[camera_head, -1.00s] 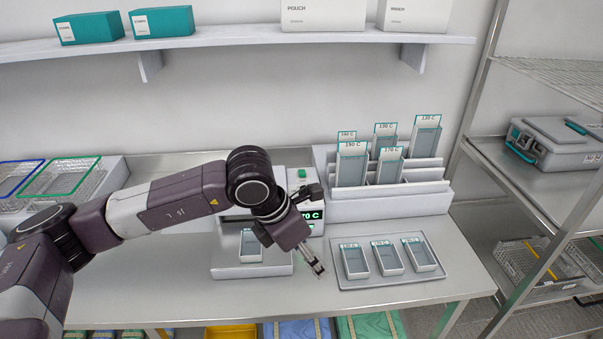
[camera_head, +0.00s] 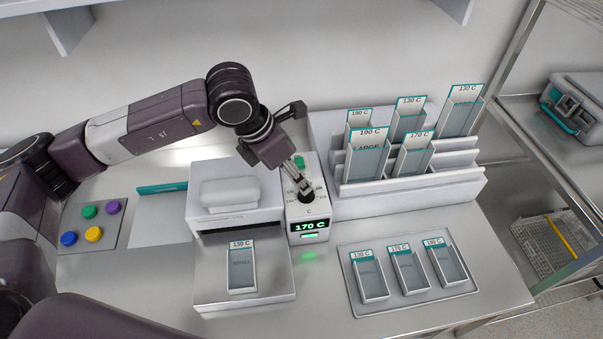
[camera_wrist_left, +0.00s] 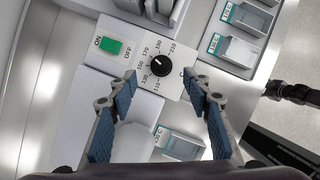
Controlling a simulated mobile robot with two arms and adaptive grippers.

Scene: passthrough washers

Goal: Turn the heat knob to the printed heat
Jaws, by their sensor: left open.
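The black heat knob (camera_head: 307,196) sits on top of the sealer's control box, above a green display (camera_head: 309,226) reading 170 C. In the left wrist view the knob (camera_wrist_left: 160,68) is ringed by printed numbers from 110 to 210; its pointer is too small to read surely. My left gripper (camera_head: 303,184) is open and points down over the knob; in the wrist view its fingers are spread either side of the knob, apart from it. A pouch (camera_head: 242,270) lies on the sealer's front tray; its small label looks like 130 C. My right gripper is not in view.
A green ON/OFF switch (camera_wrist_left: 114,46) is close to the knob. A rack (camera_head: 400,190) of labelled pouches stands right of the box. A grey tray (camera_head: 358,302) with three pouches lies in front. Coloured buttons (camera_head: 91,212) are on a panel at left.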

